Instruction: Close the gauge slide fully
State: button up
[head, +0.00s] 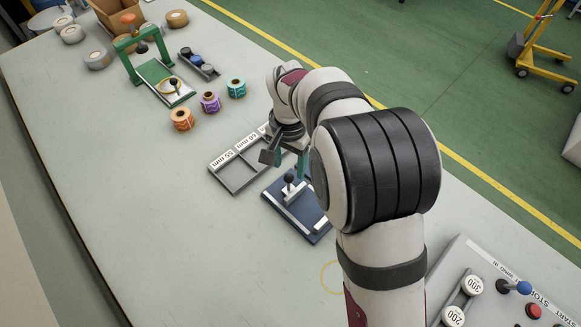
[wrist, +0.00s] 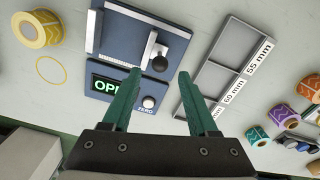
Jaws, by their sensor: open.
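The gauge is a dark blue block. In the head view its base (head: 316,231) lies on the table, partly hidden by my arm. Its slide has a black ball knob (head: 289,179), which also shows in the wrist view (wrist: 160,63) beside pale bars. The wrist view shows the gauge base (wrist: 118,45) with a lit green display (wrist: 107,86), partly covered by a finger, reading "OPE", and a ZERO button (wrist: 148,102). My gripper (wrist: 160,76) is open and empty, its green fingertips apart on either side of the knob in the picture. I cannot tell the height gap.
A grey sorting tray (head: 237,187) labelled 55 mm and 60 mm lies beside the gauge. Tape rolls (head: 182,119) and a green-framed stand (head: 165,84) are farther back. A control panel (head: 463,257) is at lower right. The table's left part is clear.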

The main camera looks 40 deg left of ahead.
aim_at(289, 175)
jog(key=shift+f, duration=1.6)
grip_shut()
